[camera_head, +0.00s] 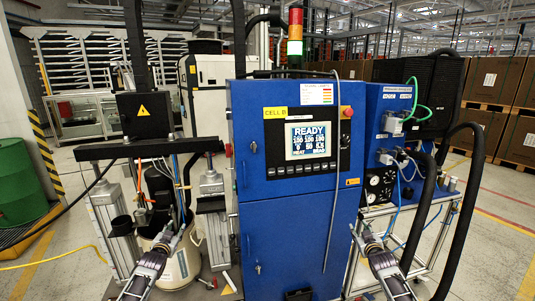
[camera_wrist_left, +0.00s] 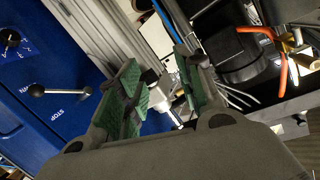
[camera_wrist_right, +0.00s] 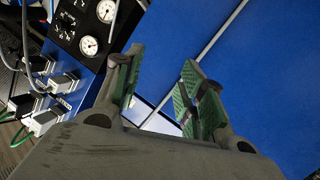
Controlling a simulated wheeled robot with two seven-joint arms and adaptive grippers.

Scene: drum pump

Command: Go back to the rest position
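My left gripper (camera_head: 168,238) is in front of the pump stand, left of the blue cabinet (camera_head: 290,230). In the left wrist view its green-padded fingers (camera_wrist_left: 160,95) stand apart with nothing between them. My right gripper (camera_head: 366,236) is in front of the right side of the cabinet, near the cart. In the right wrist view its green-padded fingers (camera_wrist_right: 157,92) also stand apart and hold nothing. The cabinet's screen (camera_head: 308,140) reads READY. A signal tower (camera_head: 295,35) above it shows a lit pale green segment.
The pump stand with a white drum (camera_head: 178,265) is at left. A cart with blue panel (camera_head: 386,105), gauges (camera_head: 380,183) and thick black hoses (camera_head: 473,190) is at right. A green barrel (camera_head: 18,180) stands far left.

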